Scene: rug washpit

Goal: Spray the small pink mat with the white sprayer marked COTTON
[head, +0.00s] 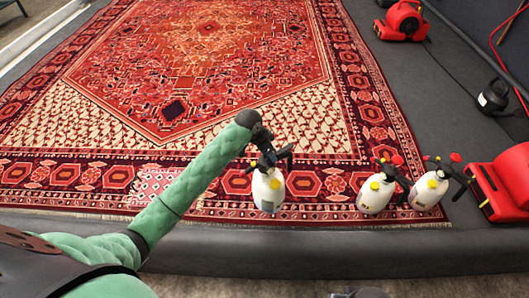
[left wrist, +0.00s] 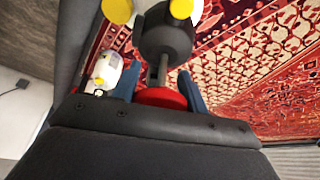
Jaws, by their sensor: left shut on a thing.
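My left gripper (head: 266,150) is shut on the black top of a white sprayer (head: 267,190), which hangs roughly upright over the front of the rug. Its label is too small to read. In the left wrist view, the blue fingers (left wrist: 160,88) close around the sprayer's black and red head (left wrist: 165,45). A small pink mat (head: 150,182) lies on the rug's front border, left of the sprayer and partly hidden by my left arm. My right gripper is not clearly in view.
The large red rug (head: 205,60) is otherwise clear.

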